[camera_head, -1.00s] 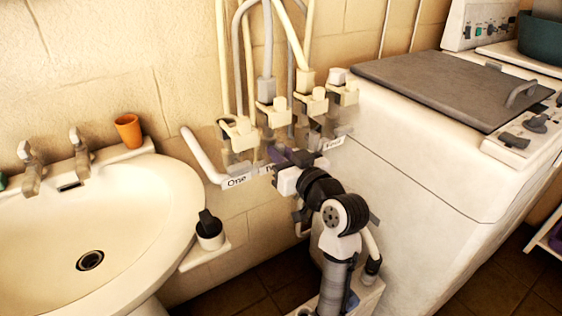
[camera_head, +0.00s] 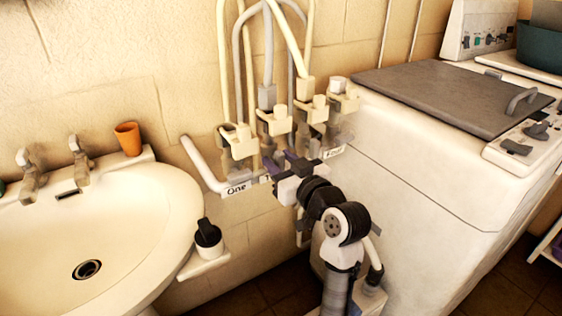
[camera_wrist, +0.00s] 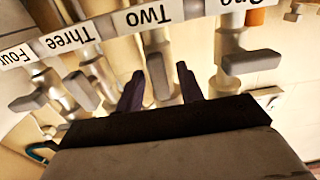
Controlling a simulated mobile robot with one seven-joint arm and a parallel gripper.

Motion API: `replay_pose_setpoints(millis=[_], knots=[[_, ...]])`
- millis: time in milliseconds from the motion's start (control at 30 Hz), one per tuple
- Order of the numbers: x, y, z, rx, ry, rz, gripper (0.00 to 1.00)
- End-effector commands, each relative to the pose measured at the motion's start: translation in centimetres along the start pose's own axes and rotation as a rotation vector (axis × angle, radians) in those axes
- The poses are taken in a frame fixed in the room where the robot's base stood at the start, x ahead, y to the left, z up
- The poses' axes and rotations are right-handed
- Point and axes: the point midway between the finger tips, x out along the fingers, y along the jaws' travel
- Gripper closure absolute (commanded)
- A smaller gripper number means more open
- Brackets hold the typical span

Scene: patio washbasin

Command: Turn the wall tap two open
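Wall tap two sits in a row of labelled taps on the wall. Its grey lever (camera_wrist: 157,75) shows in the wrist view below the label "Two" (camera_wrist: 148,17), pointing toward my gripper. My gripper (camera_wrist: 160,80) is open, with one dark purple finger on each side of this lever. I cannot tell whether either finger touches it. In the head view my gripper (camera_head: 293,161) is in front of the taps, and my wrist hides much of tap two and its label.
In the wrist view, tap one's lever (camera_wrist: 249,59) is at the right, and tap three's lever (camera_wrist: 82,91) and tap four's lever (camera_wrist: 28,101) are at the left. A washbasin (camera_head: 150,215) stands left, a washing machine (camera_head: 420,165) right. Hoses (camera_head: 268,50) rise above the taps.

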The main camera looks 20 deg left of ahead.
Motion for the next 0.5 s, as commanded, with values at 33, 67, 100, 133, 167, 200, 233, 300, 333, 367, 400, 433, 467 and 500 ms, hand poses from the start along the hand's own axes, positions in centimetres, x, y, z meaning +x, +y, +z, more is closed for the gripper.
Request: replay_pose_setpoints(millis=[33, 67, 100, 133, 167, 200, 233, 300, 333, 367, 400, 433, 467, 500], knots=[[0.0, 0.0, 0.0, 0.0, 0.0, 0.0, 0.63], [0.0, 0.0, 0.0, 0.0, 0.0, 0.0, 0.63], [0.0, 0.0, 0.0, 0.001, 0.0, 0.0, 0.63], [0.0, 0.0, 0.0, 0.001, 0.0, 0.0, 0.63], [0.0, 0.0, 0.0, 0.001, 0.001, 0.0, 0.63], [-0.1, 0.0, 0.0, 0.001, 0.001, 0.0, 0.63], [-0.3, 0.0, 0.0, 0.001, 0.001, 0.001, 0.63], [-0.8, 0.1, 0.0, 0.0, 0.002, 0.002, 0.63], [-1.2, 0.1, 0.1, 0.0, 0.002, 0.003, 0.63], [-1.7, 0.1, 0.1, 0.001, 0.001, 0.004, 0.63], [-2.4, 0.1, 0.1, 0.0, 0.002, 0.003, 0.63], [-3.0, 0.1, 0.2, 0.0, 0.002, 0.005, 0.63], [-3.7, 0.1, 0.2, 0.0, 0.002, 0.006, 0.63], [-4.6, 0.2, 0.2, -0.001, 0.003, 0.006, 0.63]])
